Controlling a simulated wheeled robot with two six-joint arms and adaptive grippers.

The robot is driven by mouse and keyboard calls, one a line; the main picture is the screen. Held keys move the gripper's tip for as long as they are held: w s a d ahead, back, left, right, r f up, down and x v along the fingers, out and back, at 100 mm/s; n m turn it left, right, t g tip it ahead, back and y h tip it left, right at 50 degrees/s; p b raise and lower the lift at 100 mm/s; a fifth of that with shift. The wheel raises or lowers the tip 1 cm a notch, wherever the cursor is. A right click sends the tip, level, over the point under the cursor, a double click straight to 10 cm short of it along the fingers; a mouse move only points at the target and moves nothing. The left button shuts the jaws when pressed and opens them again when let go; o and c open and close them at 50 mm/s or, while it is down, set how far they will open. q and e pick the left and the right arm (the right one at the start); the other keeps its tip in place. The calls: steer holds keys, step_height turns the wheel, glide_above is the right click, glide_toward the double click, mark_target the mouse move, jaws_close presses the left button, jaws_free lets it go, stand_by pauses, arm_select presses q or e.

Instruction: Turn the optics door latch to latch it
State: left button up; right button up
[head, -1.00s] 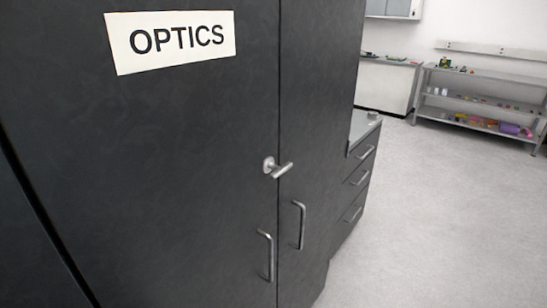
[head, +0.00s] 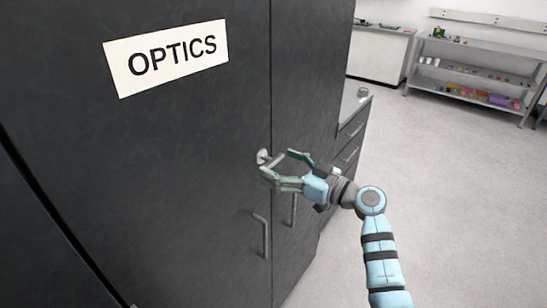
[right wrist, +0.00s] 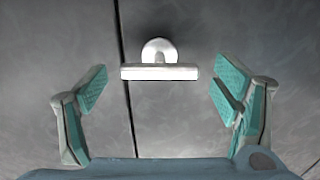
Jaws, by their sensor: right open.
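The optics door latch (head: 263,157) is a silver round base with a short lever, on the dark cabinet doors under the white OPTICS label (head: 167,58). In the right wrist view the latch lever (right wrist: 160,72) is a bright bar lying level across the picture, reaching over the door seam. My right gripper (head: 278,166) is open at the latch. In the wrist view its teal-padded fingers (right wrist: 162,85) stand on either side of the lever, with a gap at both ends and no contact visible. In the head view the fingers partly hide the lever. My left gripper is not in view.
Two vertical door handles hang below the latch; the left one (head: 262,235) is clear and my arm's gripper is above the right one (head: 293,210). A drawer unit (head: 350,130) stands right of the cabinet. Open floor (head: 460,190) lies right, with a shelf rack (head: 470,75) behind.

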mark_target(268, 159)
steer(key=shift+x, duration=1.1)
steer(key=shift+d, duration=0.1)
steer(key=c, duration=1.1)
steer(key=shift+c, duration=0.2)
